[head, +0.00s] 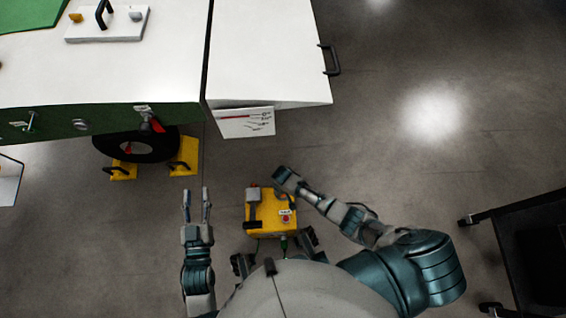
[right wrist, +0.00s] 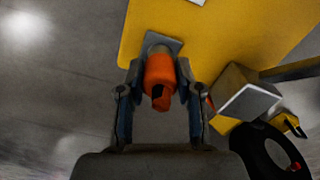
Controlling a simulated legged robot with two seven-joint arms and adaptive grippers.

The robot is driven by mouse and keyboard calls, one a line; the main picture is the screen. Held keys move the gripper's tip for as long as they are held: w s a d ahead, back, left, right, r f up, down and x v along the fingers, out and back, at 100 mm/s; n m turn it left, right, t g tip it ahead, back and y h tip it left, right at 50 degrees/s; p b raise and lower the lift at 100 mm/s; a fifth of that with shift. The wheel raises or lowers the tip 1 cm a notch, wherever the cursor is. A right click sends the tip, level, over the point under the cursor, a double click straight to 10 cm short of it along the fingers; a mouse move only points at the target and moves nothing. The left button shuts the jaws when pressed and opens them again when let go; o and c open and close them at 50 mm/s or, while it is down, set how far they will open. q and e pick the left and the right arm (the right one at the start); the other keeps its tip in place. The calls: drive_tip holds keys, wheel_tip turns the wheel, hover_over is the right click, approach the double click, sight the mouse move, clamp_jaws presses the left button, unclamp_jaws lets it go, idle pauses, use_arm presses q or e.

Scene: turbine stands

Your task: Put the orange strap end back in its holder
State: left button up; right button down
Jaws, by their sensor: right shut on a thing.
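The orange strap end (right wrist: 160,76) is a short cylinder with a dark opening, between the fingers of my right gripper (right wrist: 160,84). The gripper is shut on it. A grey bracket (right wrist: 160,42), which looks like the holder, sits right behind the strap end, at the edge of a yellow box (right wrist: 205,30). I cannot tell whether the strap end is seated in it. My left gripper (head: 197,198) is open and empty, left of the box.
A white and green cabinet (head: 270,50) stands ahead, with a white sign (head: 245,122) on its corner. A black tyre (head: 135,146) sits between yellow chocks (head: 185,158) at the left. A dark cart (head: 525,235) is at the right. The grey floor between is clear.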

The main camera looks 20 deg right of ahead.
use_arm(q)
drive_tip(key=shift+s+a+f, duration=0.1)
drive_tip(key=shift+f, duration=0.2)
use_arm(e)
drive_tip(key=shift+s+f, duration=0.25)
drive_tip(key=shift+f, duration=0.15)
drive_tip(key=c, duration=0.8)
unclamp_jaws()
drive_tip(key=shift+f, duration=0.15)
drive_tip(key=shift+c, duration=0.2)
drive_tip(key=shift+o, duration=0.6)
drive_tip(key=shift+w, duration=0.25)
use_arm(q)
drive_tip(key=shift+w, duration=0.3)
use_arm(e)
drive_tip(key=shift+o, duration=0.9)
drive_tip(key=shift+r, duration=0.2)
drive_tip(key=shift+r, duration=0.1)
